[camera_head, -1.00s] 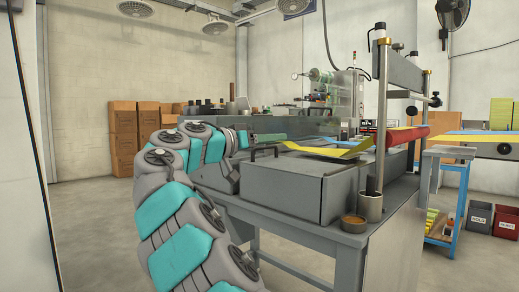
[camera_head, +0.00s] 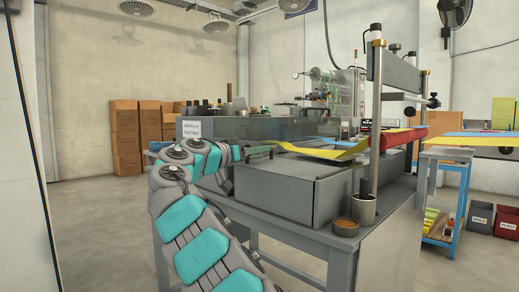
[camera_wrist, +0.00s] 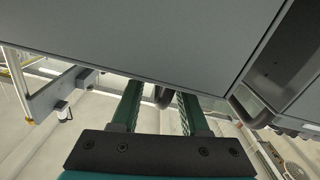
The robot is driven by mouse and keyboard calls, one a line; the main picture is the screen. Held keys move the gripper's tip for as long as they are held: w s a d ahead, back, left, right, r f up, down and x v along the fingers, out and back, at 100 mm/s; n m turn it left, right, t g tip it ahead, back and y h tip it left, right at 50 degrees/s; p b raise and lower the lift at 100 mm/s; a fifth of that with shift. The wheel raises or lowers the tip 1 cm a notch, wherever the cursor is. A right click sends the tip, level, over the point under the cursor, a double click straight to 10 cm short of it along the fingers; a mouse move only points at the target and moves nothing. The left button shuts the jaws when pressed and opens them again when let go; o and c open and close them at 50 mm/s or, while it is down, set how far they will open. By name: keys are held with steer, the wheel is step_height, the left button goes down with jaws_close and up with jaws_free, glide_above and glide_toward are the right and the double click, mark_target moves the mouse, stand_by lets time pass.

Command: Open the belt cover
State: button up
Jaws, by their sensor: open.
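The belt cover appears to be the grey box-like lid (camera_head: 272,190) on the near side of the machine table. It lies closed and flat. It seems to be the large grey panel (camera_wrist: 150,40) filling the top of the wrist view. My gripper (camera_head: 262,151) is at the cover's left end, near its top edge. In the wrist view, my gripper (camera_wrist: 158,95) has its two green fingers apart. A dark curved bar, probably the handle (camera_wrist: 164,97), shows between them, partly hidden by the panel edge. I cannot tell whether a finger touches it.
A yellow sheet (camera_head: 318,154) lies on the machine behind the cover, beside a red roller (camera_head: 398,138). A metal post frame (camera_head: 376,120) stands right of the cover. Two small cups, one holding brown material (camera_head: 346,223), sit at the table corner. Air above the cover is clear.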

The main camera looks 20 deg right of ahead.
steer(key=shift+w+d, duration=0.2)
steer(key=shift+d, duration=0.3)
jaws_close()
stand_by(1.1)
